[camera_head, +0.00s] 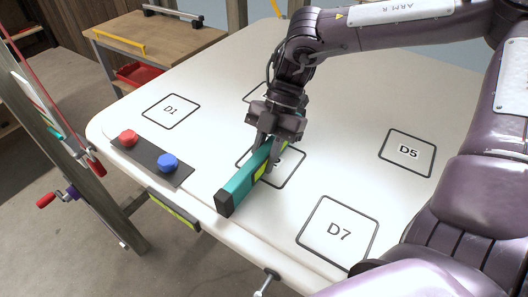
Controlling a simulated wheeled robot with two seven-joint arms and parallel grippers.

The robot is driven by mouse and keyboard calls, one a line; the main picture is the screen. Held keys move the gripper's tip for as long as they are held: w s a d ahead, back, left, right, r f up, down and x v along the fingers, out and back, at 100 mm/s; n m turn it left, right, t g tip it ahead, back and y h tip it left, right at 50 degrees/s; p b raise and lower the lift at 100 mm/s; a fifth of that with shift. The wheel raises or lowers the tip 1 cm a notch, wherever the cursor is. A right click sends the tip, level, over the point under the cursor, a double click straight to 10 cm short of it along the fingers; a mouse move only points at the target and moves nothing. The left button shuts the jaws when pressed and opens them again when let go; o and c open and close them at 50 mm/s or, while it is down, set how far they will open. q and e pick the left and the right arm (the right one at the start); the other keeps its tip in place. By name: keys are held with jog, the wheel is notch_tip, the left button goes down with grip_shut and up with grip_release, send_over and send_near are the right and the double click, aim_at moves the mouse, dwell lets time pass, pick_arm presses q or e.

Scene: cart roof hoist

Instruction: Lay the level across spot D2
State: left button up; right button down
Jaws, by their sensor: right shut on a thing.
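The level (239,184) is a teal bar with a black end cap and a yellow-green patch. It lies at a slant over a black-outlined square spot (289,176) in the middle of the white table. The spot's label is mostly hidden by the level and gripper; only a trailing "2" partly shows. My right gripper (268,158) points down and is shut on the level near its middle. The level's near end reaches toward the table's front edge. I cannot tell whether it touches the table. My left gripper is not in view.
The white table (330,100) also bears spots D1 (170,111), D5 (408,152) and D7 (338,231), all bare. A dark strip (150,163) with red (128,138) and blue (168,162) knobs lies at the left edge. A wooden bench (160,42) stands behind.

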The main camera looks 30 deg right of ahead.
aim_at(268, 145)
jog(key=c, duration=1.2)
grip_release()
jog(key=shift+o, duration=0.2)
jog(key=v, duration=0.8)
jog(key=shift+a+b, duration=0.1)
jog(key=shift+b, duration=0.3)
jog(key=shift+f, duration=0.1)
